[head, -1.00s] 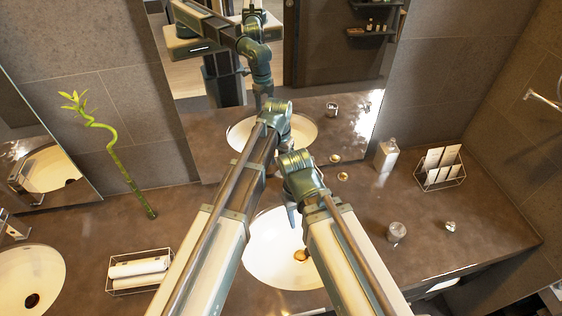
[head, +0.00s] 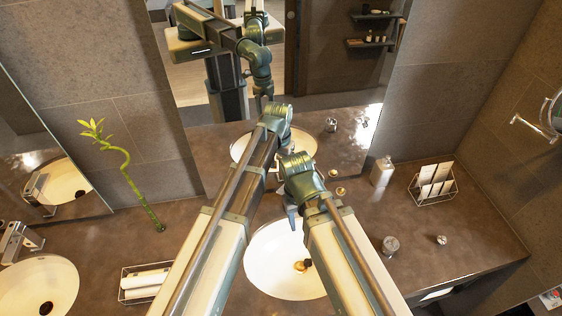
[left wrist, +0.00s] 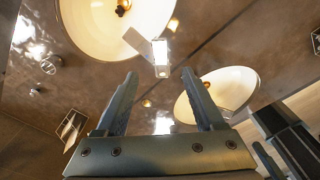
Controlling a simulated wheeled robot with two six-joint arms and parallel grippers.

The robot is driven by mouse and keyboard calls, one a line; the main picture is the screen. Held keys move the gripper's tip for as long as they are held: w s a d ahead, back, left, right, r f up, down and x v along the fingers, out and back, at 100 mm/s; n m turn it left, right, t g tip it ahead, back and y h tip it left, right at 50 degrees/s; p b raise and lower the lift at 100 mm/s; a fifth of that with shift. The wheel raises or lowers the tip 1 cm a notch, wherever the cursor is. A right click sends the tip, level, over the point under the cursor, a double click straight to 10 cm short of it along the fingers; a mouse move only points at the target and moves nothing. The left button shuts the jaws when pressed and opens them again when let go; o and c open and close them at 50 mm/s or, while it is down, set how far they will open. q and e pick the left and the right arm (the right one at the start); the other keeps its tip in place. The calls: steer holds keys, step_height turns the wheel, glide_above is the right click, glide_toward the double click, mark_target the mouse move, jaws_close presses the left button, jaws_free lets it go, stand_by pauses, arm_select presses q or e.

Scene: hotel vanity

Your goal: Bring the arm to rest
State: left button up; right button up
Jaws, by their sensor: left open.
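My left arm (head: 222,225) reaches up the middle of the head view over the counter, its wrist joint near the mirror. Its hand is hidden there. In the left wrist view, my left gripper (left wrist: 159,74) is open, with two dark fingers apart and nothing between them. Beyond the fingers are a pale tap (left wrist: 160,50) and a white basin (left wrist: 88,45). My right arm (head: 345,245) comes up beside the left one, its bent wrist above the basin (head: 268,280).
A mirror (head: 345,85) stands behind the arms. On the brown counter (head: 350,285) are a bottle (head: 381,172), card rack (head: 424,197), glass jar (head: 390,245), towel tray (head: 130,298), plant (head: 130,180) and second basin (head: 60,285). The right-hand counter is mostly clear.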

arm_select(q)
steer(key=s+a+f+n+b, duration=0.1)
steer(key=s+a+f+b, duration=0.2)
steer(key=s+f+b, duration=0.7)
steer(key=s+a+f+n+y+b, duration=0.1)
steer(key=s+a+f+b, duration=0.2)
steer(key=s+f+b, duration=0.7)
step_height(320, 180, down, 4)
steer(key=b, duration=0.4)
steer(key=shift+s+a+g+y, duration=0.15)
steer(key=shift+s+g+y, duration=0.15)
steer(key=shift+g, duration=0.1)
arm_select(e)
step_height(320, 180, down, 24)
steer(key=shift+n, duration=0.3)
